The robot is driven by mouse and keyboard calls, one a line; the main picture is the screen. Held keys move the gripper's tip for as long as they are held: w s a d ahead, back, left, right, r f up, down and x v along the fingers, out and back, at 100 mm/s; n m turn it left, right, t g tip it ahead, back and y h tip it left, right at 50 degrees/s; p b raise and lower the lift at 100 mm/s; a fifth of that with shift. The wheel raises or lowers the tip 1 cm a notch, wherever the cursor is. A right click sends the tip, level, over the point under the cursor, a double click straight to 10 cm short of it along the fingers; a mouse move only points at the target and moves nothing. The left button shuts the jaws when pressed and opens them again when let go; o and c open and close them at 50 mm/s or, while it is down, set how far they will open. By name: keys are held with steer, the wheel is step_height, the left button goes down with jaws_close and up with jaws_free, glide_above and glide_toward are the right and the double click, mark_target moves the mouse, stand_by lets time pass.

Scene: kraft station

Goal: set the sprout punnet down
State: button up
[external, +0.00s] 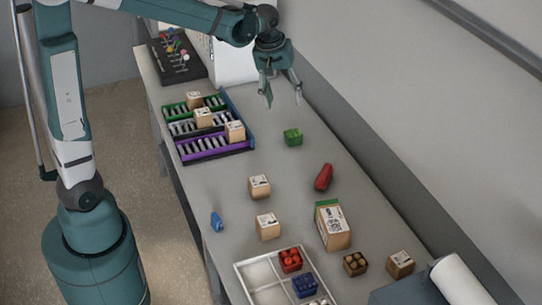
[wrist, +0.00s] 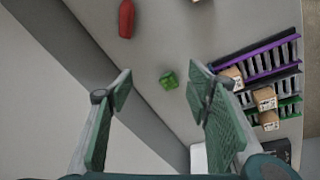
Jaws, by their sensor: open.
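The sprout punnet is a small green block-like pack (external: 293,137) standing on the grey table, to the right of the striped racks. In the wrist view the punnet (wrist: 168,80) shows between and beyond the fingertips, apart from both. My gripper (external: 284,98) is open and empty, raised above the table and further back than the punnet. Both fingers, spread wide, show in the wrist view (wrist: 160,76). Nothing hides the punnet in either view.
Green, grey and purple racks (external: 214,149) hold several small boxes at left. A white compartment tray (external: 262,272) is at the front. The wall runs along the right. Bare table surrounds the punnet.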

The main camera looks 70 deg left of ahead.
steer(key=s+d+r+m+t, duration=0.1)
steer(key=s+d+m, duration=0.4)
steer(key=s, duration=0.8)
steer(key=s+d+r+m+t, duration=0.1)
steer(key=s+d+m+t, duration=0.2)
steer(key=s+d, duration=0.9)
steer(key=s+m, duration=0.1)
steer(key=m, duration=0.2)
steer(key=shift+s+r+t+h, duration=0.15)
steer(key=shift+r+t+h, duration=0.05)
steer(key=shift+t+h, duration=0.1)
